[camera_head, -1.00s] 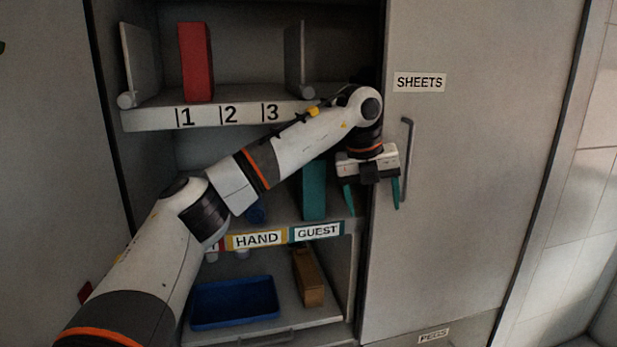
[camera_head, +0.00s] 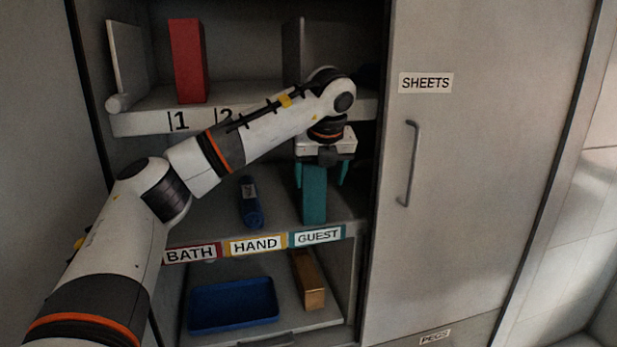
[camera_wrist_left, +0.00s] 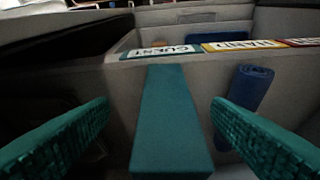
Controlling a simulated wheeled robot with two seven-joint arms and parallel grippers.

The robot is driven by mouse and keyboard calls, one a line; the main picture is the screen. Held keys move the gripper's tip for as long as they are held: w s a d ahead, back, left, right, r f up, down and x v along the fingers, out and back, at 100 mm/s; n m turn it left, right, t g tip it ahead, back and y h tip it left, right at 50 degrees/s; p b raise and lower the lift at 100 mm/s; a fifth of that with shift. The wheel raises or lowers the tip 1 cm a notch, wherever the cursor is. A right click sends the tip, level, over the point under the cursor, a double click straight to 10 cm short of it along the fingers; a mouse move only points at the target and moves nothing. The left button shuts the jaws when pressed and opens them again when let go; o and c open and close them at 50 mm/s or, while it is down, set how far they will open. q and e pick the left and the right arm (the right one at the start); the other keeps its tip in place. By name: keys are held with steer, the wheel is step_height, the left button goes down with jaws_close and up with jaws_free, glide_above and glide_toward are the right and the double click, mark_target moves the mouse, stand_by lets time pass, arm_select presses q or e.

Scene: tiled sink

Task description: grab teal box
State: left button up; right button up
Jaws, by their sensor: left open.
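The teal box (camera_head: 314,196) stands upright on the middle shelf, above the GUEST label. My left gripper (camera_head: 322,178) is open, pointing down over the box's top, with its teal fingers on either side of it. In the left wrist view the teal box (camera_wrist_left: 170,120) lies between the two spread fingers of my left gripper (camera_wrist_left: 162,135), with a gap visible on both sides. The box's upper end is partly hidden by the gripper in the head view. My right gripper is not in view.
A blue rolled item (camera_head: 250,203) lies left of the teal box; it also shows in the wrist view (camera_wrist_left: 245,90). Above are a shelf (camera_head: 145,122) and red box (camera_head: 189,62). Below are a blue tray (camera_head: 234,304) and brown box (camera_head: 308,280). A closed door (camera_head: 470,200) stands right.

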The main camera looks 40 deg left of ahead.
mark_target(315, 192)
arm_select(q)
steer(key=x, duration=0.1)
steer(key=p+x, duration=0.1)
steer(key=x, duration=0.1)
steer(key=s+p+x, duration=0.1)
steer(key=shift+w+a+f, duration=0.1)
steer(key=shift+a+f, duration=0.15)
steer(key=shift+w+f, duration=0.15)
steer(key=shift+f, duration=0.3)
steer(key=c, duration=1.3)
steer(key=shift+r, duration=0.1)
steer(key=shift+a+r+p, duration=0.1)
steer(key=shift+p, duration=0.25)
